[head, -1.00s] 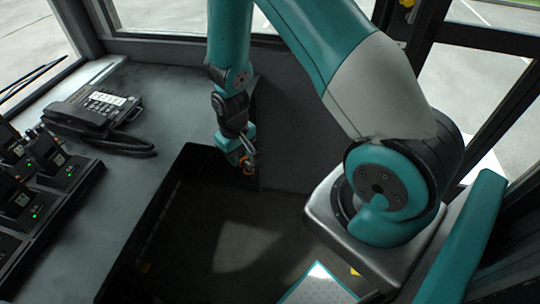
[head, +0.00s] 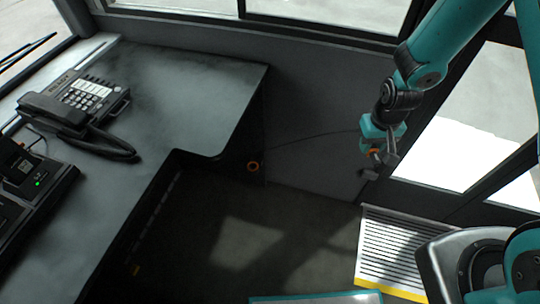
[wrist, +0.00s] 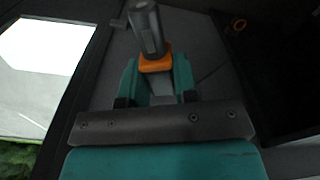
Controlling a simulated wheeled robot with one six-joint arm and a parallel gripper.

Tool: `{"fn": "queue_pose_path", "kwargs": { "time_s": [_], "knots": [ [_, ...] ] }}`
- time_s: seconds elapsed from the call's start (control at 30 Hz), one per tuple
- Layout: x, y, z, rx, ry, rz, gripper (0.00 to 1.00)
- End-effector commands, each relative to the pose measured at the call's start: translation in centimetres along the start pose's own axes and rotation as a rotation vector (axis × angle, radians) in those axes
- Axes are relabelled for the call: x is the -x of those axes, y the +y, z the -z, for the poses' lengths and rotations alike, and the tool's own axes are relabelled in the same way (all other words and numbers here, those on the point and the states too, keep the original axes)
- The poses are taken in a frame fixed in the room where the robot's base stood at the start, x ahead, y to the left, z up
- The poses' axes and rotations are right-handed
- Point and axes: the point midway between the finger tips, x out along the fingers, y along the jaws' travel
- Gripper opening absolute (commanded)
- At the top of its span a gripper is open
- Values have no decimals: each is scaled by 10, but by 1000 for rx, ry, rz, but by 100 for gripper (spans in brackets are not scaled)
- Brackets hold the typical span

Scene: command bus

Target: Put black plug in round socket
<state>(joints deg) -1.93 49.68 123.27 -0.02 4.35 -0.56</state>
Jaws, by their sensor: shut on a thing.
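The black plug (wrist: 147,28) is a dark cylinder with an orange collar (wrist: 155,63). My gripper (wrist: 157,82) is shut on it, with teal fingers on either side of the collar, and the plug points away from the gripper. In the head view my gripper (head: 383,138) hangs at the right, near the door, with the plug (head: 390,157) below it. The round socket (head: 253,166) is an orange ring low on the dark end of the desk, well left of my gripper. The ring also shows at the upper right of the wrist view (wrist: 239,24).
A grey desk (head: 190,85) fills the left, with a black phone (head: 85,100) and radio chargers (head: 30,185). A thin cable (head: 310,138) runs across the wall toward my gripper. A ribbed step with a yellow edge (head: 395,250) lies below. The floor between is clear.

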Motion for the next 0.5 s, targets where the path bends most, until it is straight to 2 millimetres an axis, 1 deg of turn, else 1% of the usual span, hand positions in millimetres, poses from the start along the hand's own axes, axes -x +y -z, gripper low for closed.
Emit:
{"fn": "queue_pose_path", "kwargs": {
  "time_s": [0.03, 0.07, 0.1, 0.2, 0.27, 0.3, 0.5],
  "knots": [
    [-34, -9, 11, 28, 27, 2, 5],
    [-46, -14, 19, 43, 47, 3, 5],
    [-63, -22, 30, 67, 78, 6, 5],
    [-104, -42, 60, 130, 168, 17, 5],
    [-126, -55, 77, 167, 229, 27, 5],
    [-140, -63, 88, 192, 271, 35, 5],
    [-206, -110, 139, 308, 509, 96, 5]
  ]
}}
